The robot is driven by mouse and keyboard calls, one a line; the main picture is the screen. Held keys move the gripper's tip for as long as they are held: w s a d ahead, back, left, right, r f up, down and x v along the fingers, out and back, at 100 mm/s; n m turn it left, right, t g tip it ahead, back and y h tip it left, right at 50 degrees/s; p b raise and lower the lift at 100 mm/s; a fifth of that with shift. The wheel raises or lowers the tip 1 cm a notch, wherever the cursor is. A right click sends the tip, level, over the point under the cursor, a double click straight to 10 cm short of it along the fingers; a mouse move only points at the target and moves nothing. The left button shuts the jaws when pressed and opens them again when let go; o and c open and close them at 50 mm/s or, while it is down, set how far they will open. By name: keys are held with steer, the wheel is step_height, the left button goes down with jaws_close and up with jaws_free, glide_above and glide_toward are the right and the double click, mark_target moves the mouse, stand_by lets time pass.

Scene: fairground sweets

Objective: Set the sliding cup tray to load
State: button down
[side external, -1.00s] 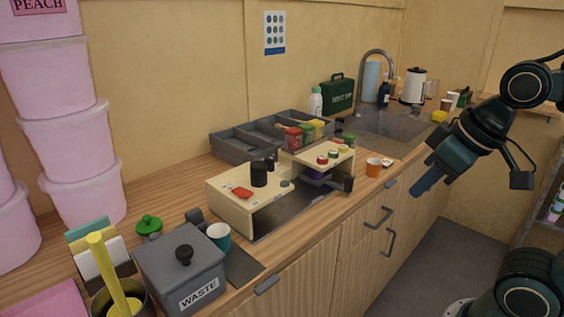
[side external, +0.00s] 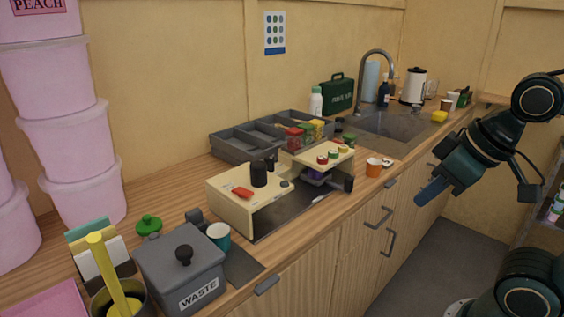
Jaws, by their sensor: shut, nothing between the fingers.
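A cream machine (side external: 229,206) stands on the wooden counter, with a black canister and a red switch on its left top and several coloured knobs on its right top. A grey metal plate (side external: 275,216) lies in its open bay. A dark handle with a round black knob (side external: 348,185) sticks out at the right end of the bay; it may belong to the sliding cup tray, but I cannot tell. Any load marking is too small to read. My gripper (side external: 433,192) hangs to the right, in front of the counter, apart from the machine. Its blue fingers are shut and empty.
An orange cup (side external: 374,167) stands right of the machine. A grey waste bin (side external: 182,268) and a teal cup (side external: 218,237) stand left of it. A divided grey tray (side external: 236,146) lies behind. Cupboard handles (side external: 378,216) stick out below the counter edge.

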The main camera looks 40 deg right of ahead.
steer(key=c, duration=2.2)
jaws_free()
steer(key=c, duration=1.4)
jaws_free()
steer(key=shift+w+r, duration=0.1)
steer(key=shift+c, duration=0.2)
steer(key=shift+o, duration=1.2)
steer(key=shift+w+d+r, duration=0.1)
steer(key=shift+w, duration=0.1)
steer(key=m+g, duration=0.3)
steer(key=g, duration=0.3)
glide_above(350, 178)
step_height(350, 178, down, 3)
steer(key=shift+f, duration=0.2)
steer(key=shift+f, duration=0.1)
step_height(350, 178, down, 14)
steer(key=shift+r, duration=0.2)
